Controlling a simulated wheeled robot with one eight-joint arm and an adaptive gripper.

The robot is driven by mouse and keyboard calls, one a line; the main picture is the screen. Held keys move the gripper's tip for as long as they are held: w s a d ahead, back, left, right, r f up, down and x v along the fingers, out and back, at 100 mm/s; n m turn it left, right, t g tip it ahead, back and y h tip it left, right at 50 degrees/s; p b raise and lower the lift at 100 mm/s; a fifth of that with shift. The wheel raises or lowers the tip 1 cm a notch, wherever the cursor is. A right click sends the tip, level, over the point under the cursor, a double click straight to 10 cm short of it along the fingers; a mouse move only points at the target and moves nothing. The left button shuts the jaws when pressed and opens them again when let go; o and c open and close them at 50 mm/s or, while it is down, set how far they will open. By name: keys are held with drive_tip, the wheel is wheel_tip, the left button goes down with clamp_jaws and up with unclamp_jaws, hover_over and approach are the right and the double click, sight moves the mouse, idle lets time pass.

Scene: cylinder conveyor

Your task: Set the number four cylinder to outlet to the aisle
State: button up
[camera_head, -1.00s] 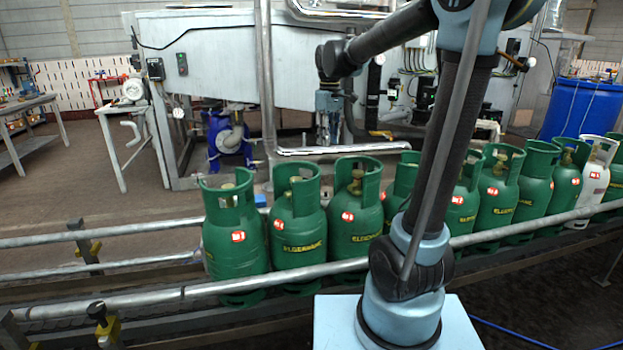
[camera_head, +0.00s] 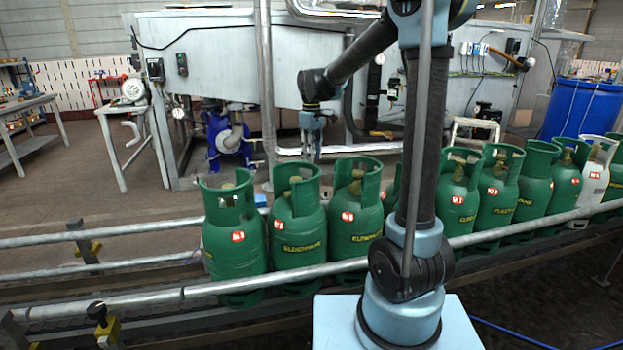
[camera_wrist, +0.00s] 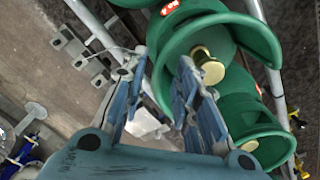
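A row of green gas cylinders with red number labels stands upright on the conveyor in the head view. The labels are too small to read surely. The fourth cylinder from the left (camera_head: 392,188) is mostly hidden behind my arm. My gripper (camera_head: 311,152) is beyond the second cylinder (camera_head: 299,232) and the third cylinder (camera_head: 355,222), near collar height.
Metal guard rails (camera_head: 200,290) run along the conveyor on both sides. The first cylinder (camera_head: 235,245) stands at the row's left end, with bare conveyor left of it. A white cylinder (camera_head: 592,185) stands at the right. Machinery (camera_head: 225,60) fills the back.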

sight(312, 176)
wheel_tip(312, 176, down, 10)
drive_tip(key=shift+r, duration=0.25)
idle(0.3)
clamp_jaws()
